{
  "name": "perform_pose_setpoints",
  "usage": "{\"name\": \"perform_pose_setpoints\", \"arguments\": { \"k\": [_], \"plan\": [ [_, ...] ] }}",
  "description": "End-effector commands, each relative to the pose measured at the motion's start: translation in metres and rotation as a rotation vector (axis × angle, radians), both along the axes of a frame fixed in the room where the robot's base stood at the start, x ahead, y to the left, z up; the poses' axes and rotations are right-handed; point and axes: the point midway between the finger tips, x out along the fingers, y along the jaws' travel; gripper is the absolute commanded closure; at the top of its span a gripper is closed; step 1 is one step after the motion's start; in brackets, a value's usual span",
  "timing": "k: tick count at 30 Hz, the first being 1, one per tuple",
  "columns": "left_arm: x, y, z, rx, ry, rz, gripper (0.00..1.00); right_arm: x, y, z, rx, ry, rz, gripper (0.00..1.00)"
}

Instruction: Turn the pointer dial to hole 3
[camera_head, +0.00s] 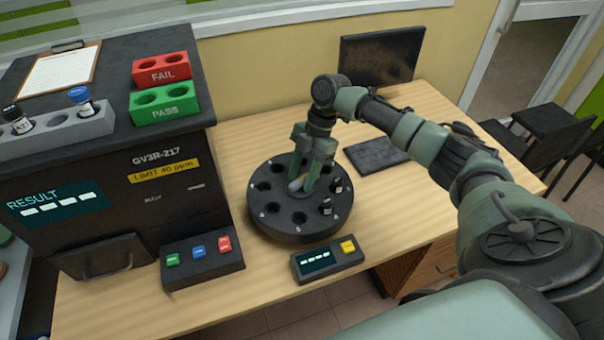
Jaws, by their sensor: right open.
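The round black dial (272,222) stands on the desk, with a ring of holes and small pale marks by its rim. The marks are too small to read, so I cannot tell which is hole 3. A pale pointer piece (295,185) shows at the dial's middle, partly hidden by my right gripper (302,184). That gripper points down over the centre, its fingers open on either side of the pointer; I cannot tell whether they touch it. Two dark-capped vials (326,206) sit in holes on the dial's right side. My left gripper is out of view.
A small display box (328,260) with a yellow button stands in front of the dial. A black analyser (120,190) and its button panel (202,262) stand left, with red FAIL (162,70) and green PASS (164,104) racks on top. A monitor (382,58) and keyboard (376,156) are behind right.

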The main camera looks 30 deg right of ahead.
Motion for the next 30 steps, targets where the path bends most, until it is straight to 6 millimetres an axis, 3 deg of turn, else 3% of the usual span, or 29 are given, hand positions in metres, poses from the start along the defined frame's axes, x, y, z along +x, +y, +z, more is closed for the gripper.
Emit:
{"name": "perform_pose_setpoints", "arguments": {
  "k": [2, 6, 17, 30],
  "plan": [
    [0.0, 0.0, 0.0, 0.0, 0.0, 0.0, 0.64, 0.0, 0.0, 0.0, 0.0, 0.0, 0.0, 0.64],
    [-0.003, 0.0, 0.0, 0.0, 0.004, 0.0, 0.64, 0.0, 0.0, 0.0, 0.0, 0.0, 0.0, 1.0],
    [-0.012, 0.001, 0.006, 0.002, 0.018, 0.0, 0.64, -0.001, 0.0, 0.003, 0.001, 0.002, -0.035, 1.0],
    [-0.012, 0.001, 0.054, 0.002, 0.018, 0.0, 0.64, -0.003, 0.0, 0.007, 0.002, 0.002, -0.336, 1.0]
  ]
}}
